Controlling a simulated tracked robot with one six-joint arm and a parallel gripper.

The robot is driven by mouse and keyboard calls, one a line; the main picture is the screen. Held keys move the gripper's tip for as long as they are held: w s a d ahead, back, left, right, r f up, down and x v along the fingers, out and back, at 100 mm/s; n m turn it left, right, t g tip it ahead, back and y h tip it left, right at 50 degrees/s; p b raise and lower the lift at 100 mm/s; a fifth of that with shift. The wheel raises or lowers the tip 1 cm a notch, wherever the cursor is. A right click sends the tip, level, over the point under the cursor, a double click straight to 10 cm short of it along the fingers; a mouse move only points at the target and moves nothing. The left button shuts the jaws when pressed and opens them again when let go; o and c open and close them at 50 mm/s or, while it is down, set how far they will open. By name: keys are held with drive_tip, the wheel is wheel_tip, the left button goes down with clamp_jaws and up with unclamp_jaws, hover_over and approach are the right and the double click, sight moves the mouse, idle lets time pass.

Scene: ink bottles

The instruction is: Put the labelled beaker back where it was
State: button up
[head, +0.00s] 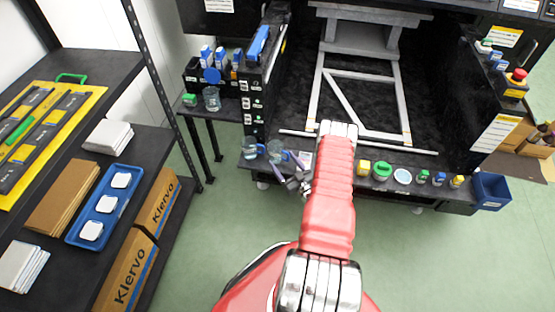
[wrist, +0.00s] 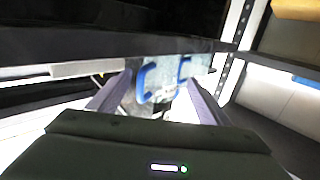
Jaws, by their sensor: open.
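Two clear glass beakers stand on the front ledge of the black machine in the head view: a left one (head: 250,149) and a right one (head: 276,151). My gripper (head: 288,161) is open just in front of the right beaker, its fingers pointing toward it. In the wrist view, glass with blue markings (wrist: 157,83) shows between and beyond the open fingers of my gripper (wrist: 155,100). I cannot tell whether the fingers touch it. A third beaker (head: 212,98) stands on the small side table. I cannot read a label on any beaker.
The side table (head: 197,108) also holds a green-topped jar (head: 190,100). Small coloured bottles and a white disc (head: 402,178) line the ledge to the right, with a blue bin (head: 491,190) at its end. A shelf (head: 120,150) stands at left. Green floor is open between.

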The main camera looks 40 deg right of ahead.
drive_tip(key=s+a, duration=0.1)
drive_tip(key=s, duration=0.6)
drive_tip(key=shift+s+a, duration=0.2)
drive_tip(key=shift+s, duration=0.15)
idle(0.5)
